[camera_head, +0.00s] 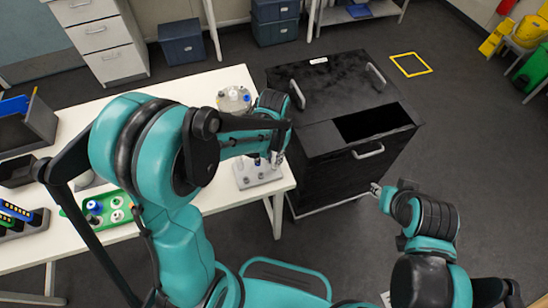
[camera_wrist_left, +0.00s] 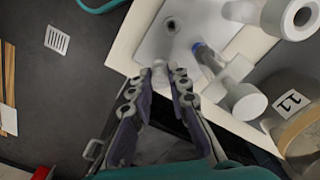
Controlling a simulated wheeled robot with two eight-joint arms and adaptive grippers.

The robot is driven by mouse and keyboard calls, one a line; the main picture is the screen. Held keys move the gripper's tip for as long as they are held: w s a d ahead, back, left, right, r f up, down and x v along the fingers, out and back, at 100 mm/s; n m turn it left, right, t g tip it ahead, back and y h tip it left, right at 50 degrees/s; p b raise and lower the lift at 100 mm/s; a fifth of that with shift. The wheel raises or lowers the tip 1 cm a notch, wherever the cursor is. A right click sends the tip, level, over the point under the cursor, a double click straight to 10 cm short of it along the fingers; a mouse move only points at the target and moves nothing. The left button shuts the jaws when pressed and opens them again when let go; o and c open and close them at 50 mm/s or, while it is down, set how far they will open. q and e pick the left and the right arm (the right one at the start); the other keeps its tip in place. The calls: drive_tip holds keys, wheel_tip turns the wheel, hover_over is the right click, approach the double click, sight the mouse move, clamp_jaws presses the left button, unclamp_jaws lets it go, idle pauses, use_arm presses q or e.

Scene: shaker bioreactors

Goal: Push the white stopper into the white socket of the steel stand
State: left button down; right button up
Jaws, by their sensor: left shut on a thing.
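The steel stand (camera_head: 250,182) is on the right end of the white table. In the left wrist view its flat plate (camera_wrist_left: 150,47) shows a dark round hole (camera_wrist_left: 172,25) and several upright parts. My left gripper (camera_head: 277,160) is over the stand's right side. In the left wrist view its fingertips (camera_wrist_left: 166,78) are shut on a small pale piece, apparently the white stopper (camera_wrist_left: 160,76), mostly hidden between the fingers. I cannot tell whether it touches the socket. My right gripper (camera_head: 376,190) is away from the table, by the black cabinet; its fingers are too small to read.
A round vessel (camera_head: 234,99) stands behind the stand; its label reads 11 in the wrist view. A green tray (camera_head: 75,212) with round parts and dark racks (camera_head: 28,125) lie to the left. A black cabinet (camera_head: 330,90) stands right of the table.

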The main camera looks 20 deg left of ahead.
sight(274, 161)
use_arm(q)
drive_tip(key=shift+f+b, duration=0.35)
drive_tip(key=shift+f, duration=0.1)
drive_tip(key=c, duration=1.4)
unclamp_jaws()
drive_tip(key=shift+o, duration=0.2)
drive_tip(key=shift+r, duration=0.15)
wheel_tip(274, 161, up, 12)
drive_tip(key=s+a+n+t, duration=0.1)
drive_tip(key=s+a+t, duration=0.1)
drive_tip(key=s, duration=0.3)
drive_tip(key=s+a+n+t+b, duration=0.1)
drive_tip(key=s+a+t, duration=0.1)
drive_tip(key=s+t, duration=0.3)
drive_tip(key=shift+a, duration=0.3)
